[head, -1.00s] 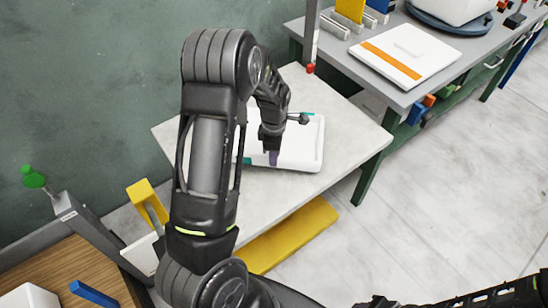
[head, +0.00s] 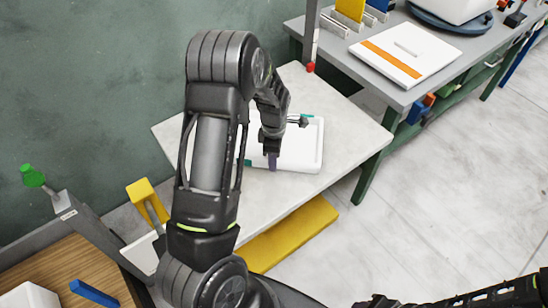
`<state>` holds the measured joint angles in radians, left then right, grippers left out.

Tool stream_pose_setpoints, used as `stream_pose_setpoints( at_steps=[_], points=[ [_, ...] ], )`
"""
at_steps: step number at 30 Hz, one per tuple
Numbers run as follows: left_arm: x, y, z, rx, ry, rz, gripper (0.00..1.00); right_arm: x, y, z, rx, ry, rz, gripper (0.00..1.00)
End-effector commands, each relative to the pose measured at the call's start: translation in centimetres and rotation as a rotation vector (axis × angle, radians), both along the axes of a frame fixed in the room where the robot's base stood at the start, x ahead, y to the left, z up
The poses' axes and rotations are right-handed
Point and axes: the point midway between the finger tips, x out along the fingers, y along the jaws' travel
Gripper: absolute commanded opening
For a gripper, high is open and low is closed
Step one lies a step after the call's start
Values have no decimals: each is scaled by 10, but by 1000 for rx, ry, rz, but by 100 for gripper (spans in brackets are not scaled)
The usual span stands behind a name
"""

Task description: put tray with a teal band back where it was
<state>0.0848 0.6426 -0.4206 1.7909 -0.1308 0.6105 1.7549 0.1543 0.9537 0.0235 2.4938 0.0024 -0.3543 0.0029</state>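A white tray with a teal band (head: 306,150) lies on the pale table (head: 262,201) against the green wall. Only its right part and small bits of teal show; my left arm hides the rest. My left gripper (head: 272,163) points down over the tray's near edge. Its fingers look close together, but whether they hold the tray's rim cannot be made out. Another white tray with an orange band (head: 407,50) lies on the grey bench at the upper right. My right arm shows at the lower right; its fingertips cannot be seen.
The grey bench (head: 342,69) stands to the right with a round-based device and yellow pieces on it. A yellow block (head: 290,233) lies below the pale table's front edge. A wooden surface (head: 62,268) with a blue bar is at lower left.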

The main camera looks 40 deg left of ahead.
Motion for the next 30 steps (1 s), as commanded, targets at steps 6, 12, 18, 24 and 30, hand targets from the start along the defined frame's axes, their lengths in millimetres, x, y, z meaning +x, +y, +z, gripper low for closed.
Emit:
stream_pose_setpoints(
  at_steps=[6,12,18,24,30],
  points=[
    [1,0,10,1,-3,0,35,0,0,1,-1,0,0,36],
    [2,0,42,1,-6,0,35,0,0,-4,1,-1,0,36],
    [2,0,85,1,-5,-1,35,1,0,-7,2,-3,1,36],
    [1,0,115,0,-2,0,35,1,1,-9,2,-4,1,36],
    [0,0,124,0,0,0,35,1,1,-9,2,-4,1,36]
  ],
)
